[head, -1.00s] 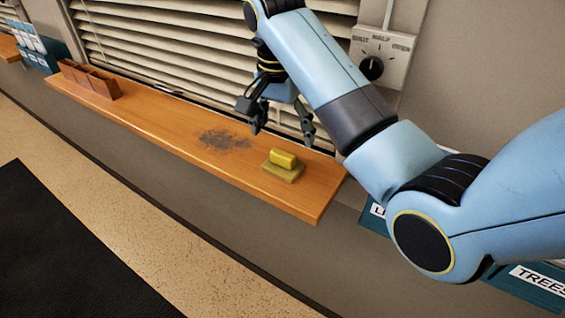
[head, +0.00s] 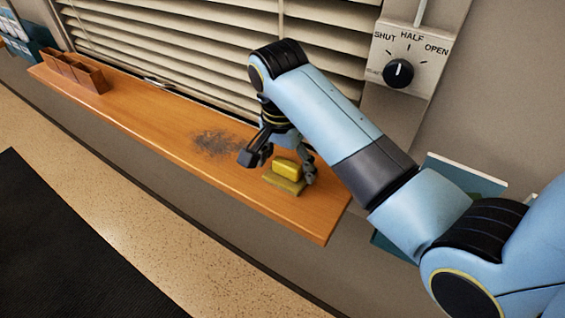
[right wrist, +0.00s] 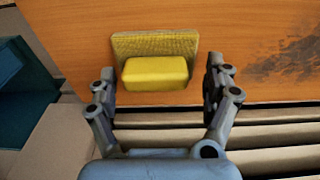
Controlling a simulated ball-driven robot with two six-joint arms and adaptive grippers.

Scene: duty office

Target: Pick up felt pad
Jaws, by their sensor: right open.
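The felt pad (head: 284,185) is a flat olive-yellow pad with a brighter yellow block-shaped grip (head: 287,167) on top. It lies on the wooden sill near its right end. In the right wrist view the pad (right wrist: 154,45) and its yellow grip (right wrist: 155,74) show between and just beyond the fingertips. My right gripper (head: 281,168) is open and pointed down over the pad, one finger on each side of the grip. In the wrist view my right gripper (right wrist: 160,80) has clear gaps on both sides of the grip. My left gripper is not in view.
The wooden sill (head: 170,120) runs below the window blinds (head: 200,45). A dark dusty smudge (head: 216,144) lies left of the pad. A brown divided box (head: 75,72) stands at the far left. A dial (head: 398,73) marked shut, half, open is on the wall.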

